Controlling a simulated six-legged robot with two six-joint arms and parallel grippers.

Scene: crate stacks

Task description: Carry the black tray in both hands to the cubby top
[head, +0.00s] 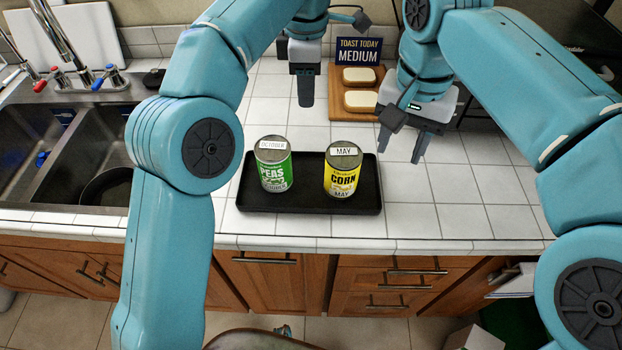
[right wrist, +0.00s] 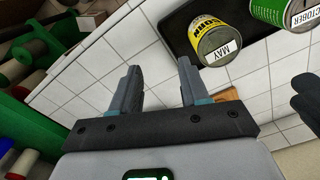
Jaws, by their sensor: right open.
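The black tray (head: 308,203) lies flat on the white tiled counter near its front edge. A green peas can (head: 274,172) labelled OCTOBER and a yellow corn can (head: 342,176) labelled MAY stand upright on it. My right gripper (head: 400,155) is open and empty above the counter, just beyond the tray's right end. Its fingers (right wrist: 158,88) show apart in the right wrist view, beside the tray's edge (right wrist: 185,38). My left gripper (head: 306,100) is above the counter behind the tray, seen edge-on, so its opening cannot be judged. I cannot make out the cubby top.
A double sink (head: 60,155) with a dark pan (head: 105,187) is at the left. A wooden board (head: 350,106) with bread slices and a sign (head: 359,51) stands behind the tray. Tiles right of the tray are clear. Wooden cabinets (head: 270,280) with handles are below the counter edge.

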